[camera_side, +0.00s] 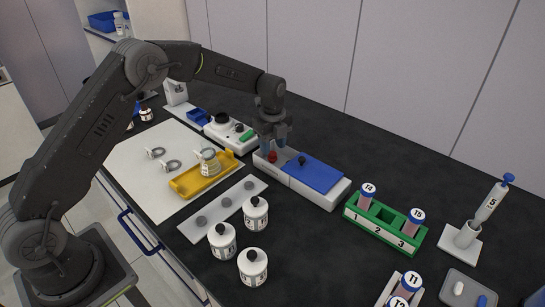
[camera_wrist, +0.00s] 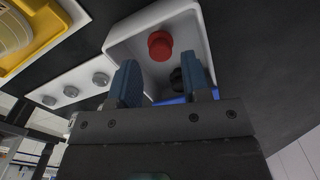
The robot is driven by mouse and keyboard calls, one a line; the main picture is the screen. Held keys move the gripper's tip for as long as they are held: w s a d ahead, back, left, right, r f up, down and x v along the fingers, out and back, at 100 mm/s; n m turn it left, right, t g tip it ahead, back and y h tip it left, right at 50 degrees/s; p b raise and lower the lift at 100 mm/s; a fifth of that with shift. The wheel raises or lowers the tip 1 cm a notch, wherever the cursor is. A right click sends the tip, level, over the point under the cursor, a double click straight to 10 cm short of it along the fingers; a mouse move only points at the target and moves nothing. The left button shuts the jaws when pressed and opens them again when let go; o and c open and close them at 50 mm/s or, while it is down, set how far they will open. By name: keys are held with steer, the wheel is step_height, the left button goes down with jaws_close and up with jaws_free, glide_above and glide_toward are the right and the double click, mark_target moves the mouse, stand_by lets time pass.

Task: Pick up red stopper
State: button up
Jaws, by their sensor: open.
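The red stopper (camera_side: 272,157) sits in the open left part of a white box (camera_side: 322,196) with a blue lid. In the wrist view the red stopper (camera_wrist: 160,45) lies inside the white tray-like box (camera_wrist: 122,47), just beyond my fingertips. A black knob (camera_wrist: 177,79) shows between my fingers. My gripper (camera_side: 274,141) is above the box, pointing down, close over the stopper. In the wrist view my gripper (camera_wrist: 162,78) has its two blue fingers apart with nothing between them touching. The stopper is not held.
A yellow tray (camera_side: 186,186) with a jar stands left of the box. A white strip (camera_side: 200,222) with grey discs and several white bottles (camera_side: 222,241) are in front. A green rack (camera_side: 382,234) with tubes stands to the right. The dark bench behind the box is clear.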

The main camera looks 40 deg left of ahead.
mark_target(272, 152)
step_height(272, 152, down, 4)
steer(key=c, duration=0.7)
steer(key=shift+o, duration=0.2)
steer(key=shift+r, duration=0.2)
